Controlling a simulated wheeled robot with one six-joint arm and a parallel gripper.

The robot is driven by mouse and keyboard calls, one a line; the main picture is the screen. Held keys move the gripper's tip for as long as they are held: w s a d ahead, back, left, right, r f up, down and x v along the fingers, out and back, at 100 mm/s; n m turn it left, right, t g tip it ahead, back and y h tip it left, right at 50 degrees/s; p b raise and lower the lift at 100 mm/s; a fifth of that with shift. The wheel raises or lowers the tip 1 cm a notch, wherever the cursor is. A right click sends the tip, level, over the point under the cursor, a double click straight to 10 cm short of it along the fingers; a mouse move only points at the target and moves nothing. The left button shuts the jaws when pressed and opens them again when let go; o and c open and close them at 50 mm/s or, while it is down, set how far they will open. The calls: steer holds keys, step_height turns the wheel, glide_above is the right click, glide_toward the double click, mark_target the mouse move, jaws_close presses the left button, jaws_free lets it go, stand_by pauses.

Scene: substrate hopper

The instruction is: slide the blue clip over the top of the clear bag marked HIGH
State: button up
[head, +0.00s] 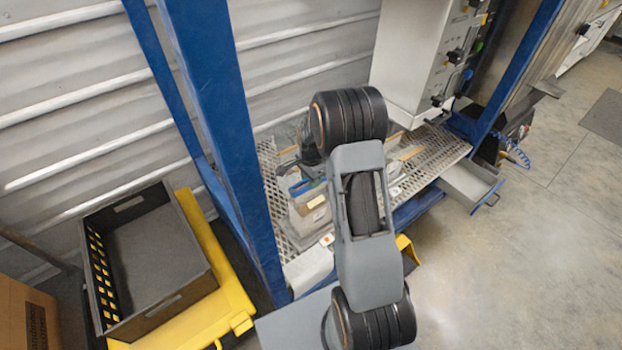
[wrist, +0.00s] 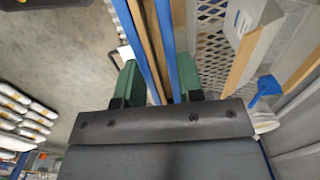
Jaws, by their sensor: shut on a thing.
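My gripper (wrist: 157,88) shows two green fingers in the wrist view. Tan strips show between the blue edges. In the head view my arm covers much of the work area, and the jaws are hard to make out. A pale, see-through bag (head: 312,208) stands on the mesh shelf just left of my arm, with a small label on it. I cannot read HIGH on any bag. Whether the clip touches a bag cannot be told.
The mesh shelf (head: 283,222) stands between blue posts (head: 222,110). Tan strips lie at its back. A grey machine (head: 415,60) stands above its right part. A black crate (head: 150,255) on a yellow base is at left. A blue item (wrist: 265,88) shows beside the gripper.

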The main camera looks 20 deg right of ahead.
steer(key=o, duration=1)
steer(key=shift+o, duration=0.4)
steer(key=o, duration=0.5)
steer(key=shift+c, duration=0.2)
steer(key=shift+r, duration=0.15)
steer(key=shift+r+p, duration=2.35)
steer(key=shift+r, duration=1.05)
